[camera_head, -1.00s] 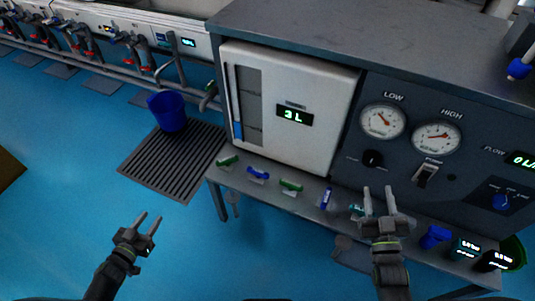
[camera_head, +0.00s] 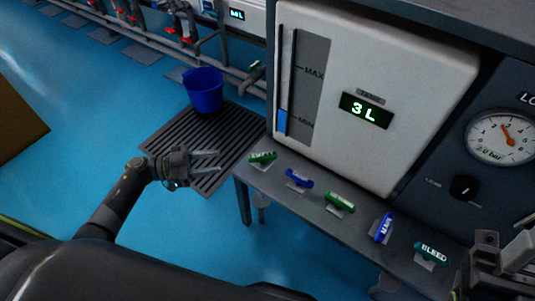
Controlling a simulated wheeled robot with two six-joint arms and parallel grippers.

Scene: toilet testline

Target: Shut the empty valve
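A row of valve handles lies along the grey bench ledge below the white tank. From left they are a green handle (camera_head: 262,157), a blue one (camera_head: 299,178), another green one (camera_head: 340,201), a blue one marked MAIN (camera_head: 384,228) and a teal one marked BLEED (camera_head: 431,253). The lettering on the leftmost green handle is small and looks like EMPTY, but I cannot be sure. My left gripper (camera_head: 219,161) is open and empty, left of that handle and apart from it, its fingers pointing right. My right gripper (camera_head: 518,250) shows partly at the lower right edge, right of the BLEED handle.
The white tank (camera_head: 425,60) reads 3 L, with a blue level bar near MIN. A blue bucket (camera_head: 204,92) stands on a dark floor grate (camera_head: 170,148). The ledge edge (camera_head: 300,220) lies right of my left gripper. A pressure gauge (camera_head: 501,137) is at right.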

